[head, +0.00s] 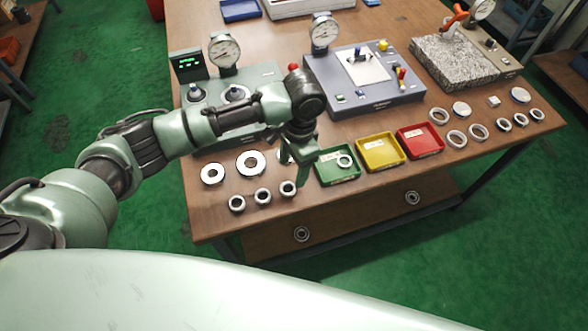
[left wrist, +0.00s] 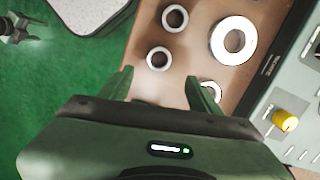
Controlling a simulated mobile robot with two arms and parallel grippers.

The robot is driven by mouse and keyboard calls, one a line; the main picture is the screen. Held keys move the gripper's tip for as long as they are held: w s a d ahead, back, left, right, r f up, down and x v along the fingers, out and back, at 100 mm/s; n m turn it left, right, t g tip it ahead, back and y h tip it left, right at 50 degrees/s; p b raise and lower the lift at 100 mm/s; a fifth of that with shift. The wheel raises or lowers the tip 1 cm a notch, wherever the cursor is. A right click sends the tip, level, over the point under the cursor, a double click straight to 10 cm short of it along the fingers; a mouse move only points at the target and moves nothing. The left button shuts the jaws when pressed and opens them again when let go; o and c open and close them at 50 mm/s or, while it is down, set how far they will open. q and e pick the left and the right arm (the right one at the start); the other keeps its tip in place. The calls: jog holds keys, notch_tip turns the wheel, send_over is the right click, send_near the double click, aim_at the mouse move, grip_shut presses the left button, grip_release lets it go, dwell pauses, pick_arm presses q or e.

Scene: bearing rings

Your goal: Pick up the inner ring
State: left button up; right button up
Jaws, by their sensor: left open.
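Small steel rings stand in a row near the table's front edge, at the left (head: 237,203), middle (head: 263,196) and right (head: 288,188). Behind them lie wider, flatter rings (head: 250,163); one is partly hidden by my left gripper (head: 303,165). That gripper is above the table beside the green tray, open and empty. In the left wrist view its fingers (left wrist: 158,80) are spread, with a small ring (left wrist: 159,58) just beyond the gap. Another small ring (left wrist: 175,18) and a wide ring (left wrist: 233,40) lie farther off. Which one is the inner ring I cannot tell.
Gauge stations (head: 365,85) stand behind. More rings (head: 457,138) lie at the right, before a granite block (head: 455,58).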

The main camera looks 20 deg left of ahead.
aim_at(287, 191)
pick_arm(q)
jog(key=shift+w+a+f, duration=0.15)
jog(key=shift+a+f, duration=0.05)
jog(key=shift+f, duration=0.15)
jog(key=shift+s+a+f+p, duration=0.1)
jog(key=shift+s+f+p, duration=0.65)
jog(key=shift+f, duration=0.4)
notch_tip(287, 191, down, 3)
jog(key=shift+r, duration=0.1)
jog(key=shift+a+f, duration=0.1)
jog(key=shift+f, duration=0.55)
jog(key=c, duration=1.4)
grip_shut()
pick_arm(e)
jog(key=shift+s+d+r, duration=0.15)
jog(key=shift+s+r, duration=0.75)
jog(key=shift+s, duration=0.25)
